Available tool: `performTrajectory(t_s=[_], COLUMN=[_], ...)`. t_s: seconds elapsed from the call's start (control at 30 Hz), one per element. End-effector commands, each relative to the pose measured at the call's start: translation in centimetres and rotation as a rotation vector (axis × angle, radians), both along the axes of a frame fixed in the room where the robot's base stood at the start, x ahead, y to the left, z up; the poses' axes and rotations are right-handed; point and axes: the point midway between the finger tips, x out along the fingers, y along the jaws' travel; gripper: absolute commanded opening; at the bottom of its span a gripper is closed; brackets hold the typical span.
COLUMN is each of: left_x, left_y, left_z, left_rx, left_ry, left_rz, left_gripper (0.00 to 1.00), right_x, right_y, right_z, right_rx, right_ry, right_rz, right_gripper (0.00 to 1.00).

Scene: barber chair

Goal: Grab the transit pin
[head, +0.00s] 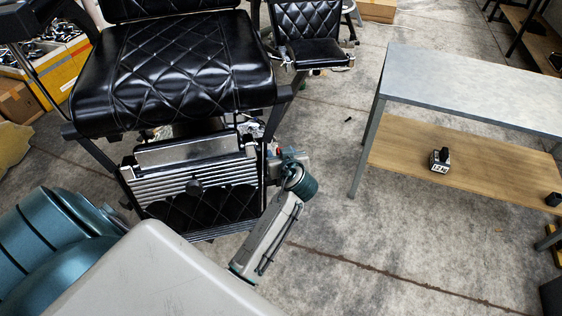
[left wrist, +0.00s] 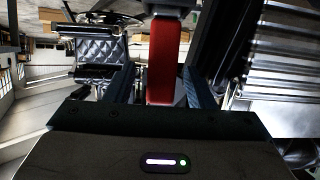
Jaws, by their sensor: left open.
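A red strip (left wrist: 163,62), which I take to be part of the transit pin, hangs from a grey piece in the left wrist view. My left gripper (left wrist: 160,85) is open, with one dark finger on each side of the strip. I cannot tell whether either finger touches it. In the head view my left gripper (head: 287,157) is at the right side of the barber chair (head: 175,70), beside its ribbed metal footrest (head: 205,175). Only a small red spot (head: 278,152) shows there, and the rest of the pin is hidden. My right gripper is not in view.
A metal-topped table (head: 470,85) with a wooden lower shelf (head: 465,165) stands at the right, with a small black-and-white device (head: 440,160) on the shelf. A second black chair (head: 308,35) is behind.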

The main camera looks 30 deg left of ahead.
Motion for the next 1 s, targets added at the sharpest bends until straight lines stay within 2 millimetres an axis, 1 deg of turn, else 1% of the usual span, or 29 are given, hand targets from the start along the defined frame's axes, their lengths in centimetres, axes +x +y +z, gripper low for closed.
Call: performTrajectory(t_s=[0.03, 0.17, 0.2, 0.27, 0.3, 0.57, 0.67, 0.77, 1.0], left_x=[0.0, 0.0, 0.0, 0.0, 0.0, 0.0, 0.0, 0.1, 0.1], left_y=[0.0, 0.0, 0.0, 0.0, 0.0, 0.0, 0.0, 0.0, 0.0], left_z=[0.0, 0.0, 0.0, 0.0, 0.0, -0.1, 0.4, 1.9, 6.9], left_rx=[0.000, 0.000, 0.001, 0.001, 0.000, -0.001, 0.000, -0.001, 0.000], left_ry=[0.000, 0.000, 0.001, 0.001, 0.001, 0.002, 0.001, -0.003, -0.006], left_rz=[0.000, 0.000, 0.000, 0.000, 0.000, 0.000, 0.000, 0.000, 0.000], left_gripper=[0.49, 0.24, 0.16, 0.04, 0.00, 0.00, 0.00, 0.00, 0.00], right_x=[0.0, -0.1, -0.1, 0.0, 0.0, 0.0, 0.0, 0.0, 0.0], right_y=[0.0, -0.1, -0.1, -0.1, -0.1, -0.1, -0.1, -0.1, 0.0], right_z=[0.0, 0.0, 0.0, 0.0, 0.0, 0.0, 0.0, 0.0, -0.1], right_rx=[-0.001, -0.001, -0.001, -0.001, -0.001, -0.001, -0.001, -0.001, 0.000], right_ry=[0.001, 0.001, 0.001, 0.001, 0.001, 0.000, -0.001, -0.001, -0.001], right_rz=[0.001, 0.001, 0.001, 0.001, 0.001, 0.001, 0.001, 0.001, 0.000], right_gripper=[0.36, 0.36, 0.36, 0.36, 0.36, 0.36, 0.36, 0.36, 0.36])
